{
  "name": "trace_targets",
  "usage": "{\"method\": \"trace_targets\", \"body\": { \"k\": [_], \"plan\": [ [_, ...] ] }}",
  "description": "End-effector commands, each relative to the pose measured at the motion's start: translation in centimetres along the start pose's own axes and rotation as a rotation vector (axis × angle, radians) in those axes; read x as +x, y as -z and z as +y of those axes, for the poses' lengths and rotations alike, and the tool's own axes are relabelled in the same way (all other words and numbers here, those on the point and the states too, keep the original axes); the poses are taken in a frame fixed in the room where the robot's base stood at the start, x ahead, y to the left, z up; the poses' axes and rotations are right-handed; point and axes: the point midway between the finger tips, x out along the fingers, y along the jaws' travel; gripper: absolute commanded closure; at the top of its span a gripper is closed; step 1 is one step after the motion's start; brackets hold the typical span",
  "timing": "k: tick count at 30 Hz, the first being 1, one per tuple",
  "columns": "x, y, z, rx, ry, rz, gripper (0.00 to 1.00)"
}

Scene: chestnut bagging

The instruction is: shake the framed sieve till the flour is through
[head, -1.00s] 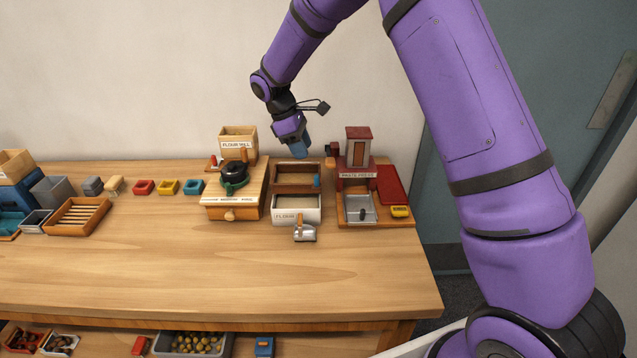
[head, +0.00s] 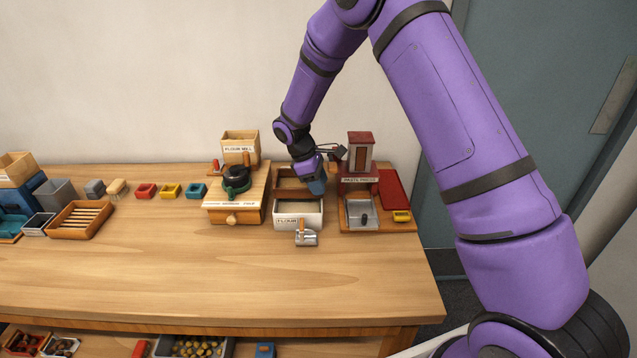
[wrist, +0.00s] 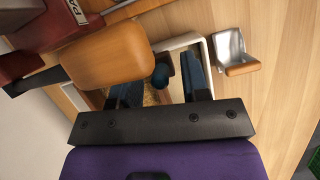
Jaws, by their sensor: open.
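The framed sieve (head: 284,180) is a brown wooden frame at the back of the white flour box (head: 298,222), between the flour mill and the pasta press. My gripper (head: 317,188) is low over the right side of the sieve and covers part of it. In the wrist view my open gripper (wrist: 163,80) has its dark blue fingers on both sides of a round blue knob (wrist: 160,72) on the sieve, with a gap showing. Tan material shows under the fingers. I cannot tell how much flour lies on the mesh.
The flour mill (head: 238,150) stands left and the pasta press (head: 361,150) close on the right. A metal scoop (head: 306,238) lies just in front of the flour box. The front of the table (head: 220,275) is clear.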

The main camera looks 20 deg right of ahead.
Motion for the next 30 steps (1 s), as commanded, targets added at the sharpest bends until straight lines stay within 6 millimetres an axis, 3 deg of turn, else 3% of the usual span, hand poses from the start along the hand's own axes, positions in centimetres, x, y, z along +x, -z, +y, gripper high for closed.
{"method": "trace_targets", "body": {
  "k": [3,4,9,16,23,30],
  "plan": [
    [0.0,0.0,0.0,0.000,0.000,0.000,0.58],
    [0.0,0.0,0.0,0.000,0.000,0.000,0.62],
    [0.0,0.0,0.0,0.000,0.000,0.000,1.00],
    [0.0,0.1,0.3,0.001,0.000,0.000,1.00],
    [-0.2,0.4,2.7,0.001,-0.001,0.000,1.00],
    [-0.2,0.4,2.8,0.000,-0.001,0.000,1.00]
  ]
}}
